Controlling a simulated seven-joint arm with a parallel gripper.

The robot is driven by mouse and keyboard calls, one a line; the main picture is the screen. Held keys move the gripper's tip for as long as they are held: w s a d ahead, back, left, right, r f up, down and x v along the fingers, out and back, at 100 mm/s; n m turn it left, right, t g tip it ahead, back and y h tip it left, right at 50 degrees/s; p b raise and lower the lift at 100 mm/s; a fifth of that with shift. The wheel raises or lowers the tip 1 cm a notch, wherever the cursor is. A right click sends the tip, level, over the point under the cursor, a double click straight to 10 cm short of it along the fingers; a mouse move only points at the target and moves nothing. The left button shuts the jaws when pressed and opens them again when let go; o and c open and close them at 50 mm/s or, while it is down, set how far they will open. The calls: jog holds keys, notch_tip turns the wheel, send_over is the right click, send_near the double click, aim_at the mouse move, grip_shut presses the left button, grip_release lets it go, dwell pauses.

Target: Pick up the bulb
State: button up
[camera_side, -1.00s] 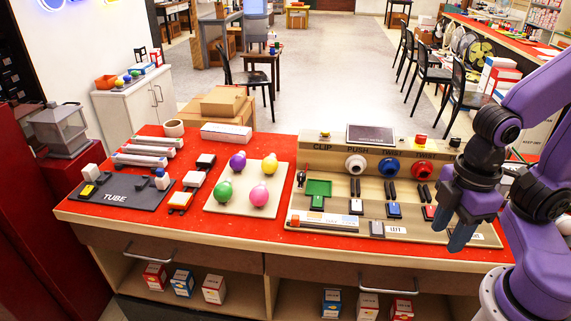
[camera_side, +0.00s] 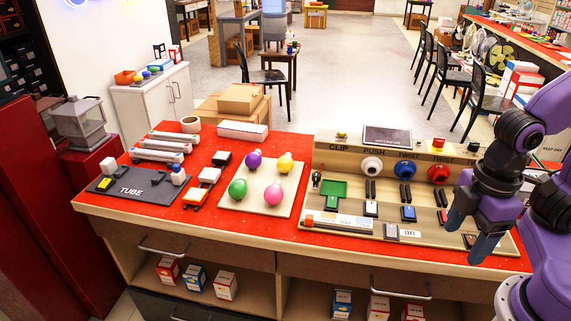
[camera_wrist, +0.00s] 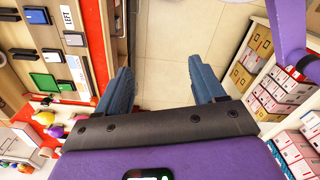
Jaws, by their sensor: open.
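Several coloured bulbs stand on a beige board on the bench in the side view: purple (camera_side: 254,159), yellow (camera_side: 285,162), green (camera_side: 238,188) and pink (camera_side: 272,192). The board (camera_side: 233,208) lies left of the tester panel. My gripper (camera_side: 470,232) is open and empty at the right end of the bench, well to the right of the bulbs. In the wrist view my gripper (camera_wrist: 164,85) has its blue fingers wide apart over bare floor.
The tester panel (camera_side: 350,150) with its sockets and switches stands between the bulbs and my gripper. A dark tube holder (camera_side: 140,196) and several white tubes lie at the left. Small boxes (camera_side: 226,286) sit on the shelf below. Stocked shelves (camera_wrist: 285,95) show right in the wrist view.

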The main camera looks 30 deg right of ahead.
jog(key=w+a+m+t, duration=0.1)
jog(key=w+a+m, duration=0.2)
jog(key=w, duration=0.3)
jog(key=w+a+m+t, duration=0.1)
jog(key=w+a+m, duration=0.15)
jog(key=w, duration=0.45)
jog(key=m+t+h, duration=0.2)
jog(key=m+t, duration=0.3)
jog(key=m, duration=1.6)
send_over(287, 160)
jog(key=s+a, duration=0.3)
jog(key=s, duration=0.6)
notch_tip(287, 160, down, 6)
jog(key=x, duration=1.1)
jog(key=shift+d, duration=0.4)
jog(key=shift+x, duration=2.7)
jog(key=shift+d, duration=0.2)
jog(key=c, duration=0.7)
jog(key=shift+r, duration=0.1)
